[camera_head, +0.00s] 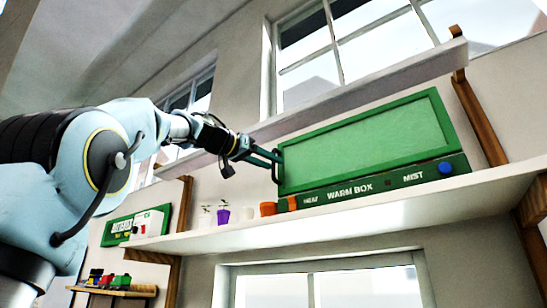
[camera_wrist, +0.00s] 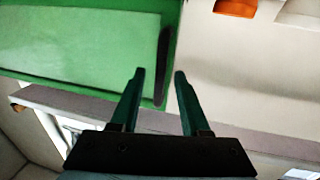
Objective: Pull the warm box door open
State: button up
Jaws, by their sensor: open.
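The warm box (camera_head: 350,190) is a green case on a wall shelf, labelled HEAT, WARM BOX and MIST. Its door (camera_head: 370,140) is a framed pale-green panel and looks closed; it also fills the upper left of the wrist view (camera_wrist: 80,45). A dark upright handle (camera_wrist: 162,65) is on the door's edge, at the left end of the box in the head view. My gripper (camera_head: 275,160) is at that handle. In the wrist view my gripper (camera_wrist: 159,73) is open, with the handle's lower end between the fingertips in the picture. I cannot tell whether they touch.
The shelf (camera_head: 230,235) runs below the box. An orange pot (camera_head: 268,209), a purple pot (camera_head: 223,216) and white pots stand on it, left of the box. A ledge (camera_head: 350,92) runs above and behind the box. A wooden bracket (camera_head: 480,120) is on the right.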

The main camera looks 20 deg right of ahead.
jog(key=shift+p+x, duration=0.3)
jog(key=shift+x, duration=0.75)
grip_shut()
dwell(0.7)
